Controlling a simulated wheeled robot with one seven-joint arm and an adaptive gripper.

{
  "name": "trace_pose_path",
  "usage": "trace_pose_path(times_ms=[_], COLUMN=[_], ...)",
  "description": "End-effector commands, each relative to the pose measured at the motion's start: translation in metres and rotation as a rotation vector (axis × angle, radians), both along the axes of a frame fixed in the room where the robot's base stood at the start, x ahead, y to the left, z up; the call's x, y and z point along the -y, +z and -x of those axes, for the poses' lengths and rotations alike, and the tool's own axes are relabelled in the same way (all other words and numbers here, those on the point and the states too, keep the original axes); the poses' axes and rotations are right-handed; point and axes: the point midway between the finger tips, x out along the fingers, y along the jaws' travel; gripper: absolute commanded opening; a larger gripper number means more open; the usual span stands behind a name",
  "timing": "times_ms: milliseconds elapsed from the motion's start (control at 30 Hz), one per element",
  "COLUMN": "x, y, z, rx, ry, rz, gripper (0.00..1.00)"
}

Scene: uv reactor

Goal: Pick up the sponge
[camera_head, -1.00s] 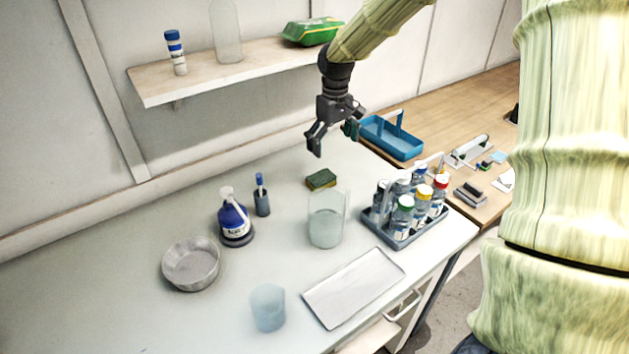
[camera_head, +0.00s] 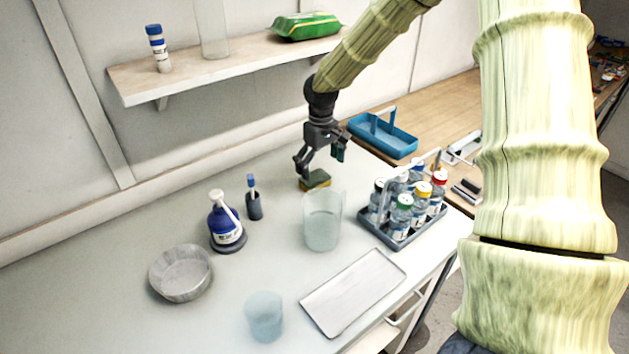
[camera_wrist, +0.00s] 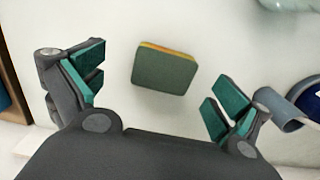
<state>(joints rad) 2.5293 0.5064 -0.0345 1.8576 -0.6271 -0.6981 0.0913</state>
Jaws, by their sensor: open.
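The sponge (camera_head: 315,179) is a small green and yellow block lying flat on the white bench, behind the clear beaker. My gripper (camera_head: 321,160) is open, pointing down just above the sponge. In the wrist view the sponge (camera_wrist: 165,68) lies ahead of and between the spread teal-padded fingers of my gripper (camera_wrist: 152,88), a little left of centre. No finger touches it in the wrist view. Its dark green face is uppermost.
A clear beaker (camera_head: 323,222) stands just in front of the sponge. A bottle rack (camera_head: 376,239) is to the right and a blue carrier (camera_head: 400,147) behind it. A blue bottle (camera_head: 225,225) and a small dark holder (camera_head: 254,207) stand left. The shelf (camera_head: 190,80) is above.

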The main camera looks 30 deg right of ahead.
Motion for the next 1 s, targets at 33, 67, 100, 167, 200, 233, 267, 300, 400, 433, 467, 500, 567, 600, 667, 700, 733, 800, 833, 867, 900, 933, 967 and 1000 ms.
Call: trace_pose_path(times_ms=[33, 67, 100, 167, 200, 233, 267, 300, 400, 433, 467, 500, 567, 600, 667, 700, 733, 800, 833, 867, 900, 933, 967, 1000], x=[-0.001, -0.001, -0.002, -0.003, -0.004, -0.005, -0.006, -0.007, -0.008, -0.008, -0.008, -0.008, -0.008, -0.008, -0.008, -0.008, -0.008, -0.008, -0.008, -0.008, -0.008, -0.008, -0.008, -0.008], y=[-0.001, -0.002, -0.004, -0.010, -0.014, -0.017, -0.020, -0.024, -0.035, -0.039, -0.041, -0.044, -0.048, -0.050, -0.051, -0.052, -0.052, -0.052, -0.052, -0.052, -0.052, -0.052, -0.052, -0.052], z=[0.000, 0.000, 0.000, -0.001, -0.001, -0.001, -0.001, -0.002, -0.002, -0.002, -0.002, -0.002, -0.002, -0.002, -0.002, -0.002, -0.002, -0.002, -0.002, -0.002, -0.002, -0.002, -0.002, -0.002], rx=[0.000, 0.000, 0.000, -0.001, -0.002, -0.002, -0.002, -0.002, -0.002, -0.002, -0.002, -0.001, 0.000, 0.000, 0.001, 0.001, 0.001, 0.001, 0.001, 0.001, 0.001, 0.001, 0.001, 0.001], ry=[0.000, 0.000, 0.000, 0.000, 0.001, 0.001, 0.001, 0.001, 0.001, 0.000, 0.000, 0.000, 0.001, 0.002, 0.001, 0.001, 0.001, 0.001, 0.001, 0.001, 0.001, 0.001, 0.001, 0.001], rz=[0.000, 0.000, 0.000, -0.001, -0.001, 0.000, -0.001, -0.001, -0.001, -0.001, -0.001, 0.000, 0.000, 0.000, 0.000, 0.000, 0.000, 0.000, 0.001, 0.001, 0.001, 0.001, 0.001, 0.001], gripper=[1.00, 1.00, 1.00, 1.00, 1.00, 1.00, 1.00, 1.00, 1.00, 1.00, 1.00, 1.00, 1.00, 1.00, 1.00, 1.00, 1.00, 1.00, 1.00, 1.00, 1.00, 0.95, 0.91, 0.88])
